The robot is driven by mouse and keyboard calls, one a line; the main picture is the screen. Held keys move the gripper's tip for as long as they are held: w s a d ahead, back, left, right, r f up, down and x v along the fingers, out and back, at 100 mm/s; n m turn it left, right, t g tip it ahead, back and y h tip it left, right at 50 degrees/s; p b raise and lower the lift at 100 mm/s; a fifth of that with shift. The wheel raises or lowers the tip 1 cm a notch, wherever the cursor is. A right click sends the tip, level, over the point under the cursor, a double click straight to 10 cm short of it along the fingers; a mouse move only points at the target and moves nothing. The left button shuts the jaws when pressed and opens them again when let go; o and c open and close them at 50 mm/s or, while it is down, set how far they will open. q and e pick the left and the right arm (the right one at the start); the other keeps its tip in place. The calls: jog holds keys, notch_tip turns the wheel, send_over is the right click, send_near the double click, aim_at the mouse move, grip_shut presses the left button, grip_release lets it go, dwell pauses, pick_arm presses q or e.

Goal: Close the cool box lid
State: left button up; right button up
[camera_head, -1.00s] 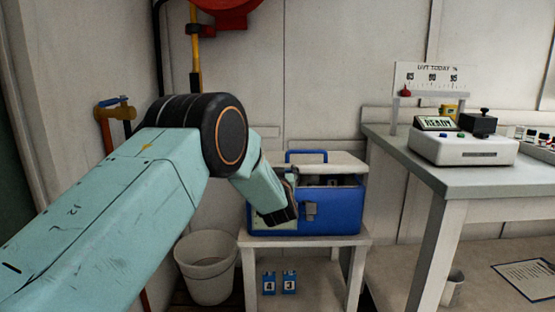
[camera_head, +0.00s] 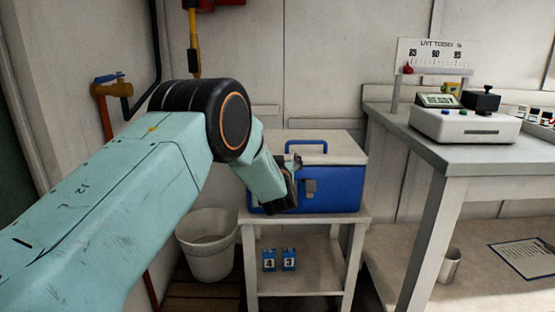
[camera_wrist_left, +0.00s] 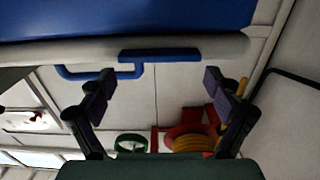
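The cool box (camera_head: 335,190) is blue and stands on a small white table. Its white lid (camera_head: 335,153), with a blue carry handle (camera_head: 306,146), lies across the top, and no gap shows along the visible front edge. A grey latch (camera_head: 310,187) is on the front. My left gripper (camera_head: 292,168) is at the front left of the box, hiding part of it; I cannot tell if it touches. In the left wrist view its fingers (camera_wrist_left: 160,95) are apart and empty, with the lid edge (camera_wrist_left: 200,47) just beyond them. My right gripper is out of view.
A workbench (camera_head: 440,150) with a meter (camera_head: 465,126) is close on the right.

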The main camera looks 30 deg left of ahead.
pick_arm(q)
jog(key=shift+o, duration=0.2)
jog(key=v, duration=1.2)
jog(key=shift+w+r, duration=0.1)
jog(key=shift+r, duration=0.05)
dwell(0.4)
jog(key=x, duration=1.2)
jog(key=shift+s+d, duration=0.1)
jog(key=shift+s, duration=0.1)
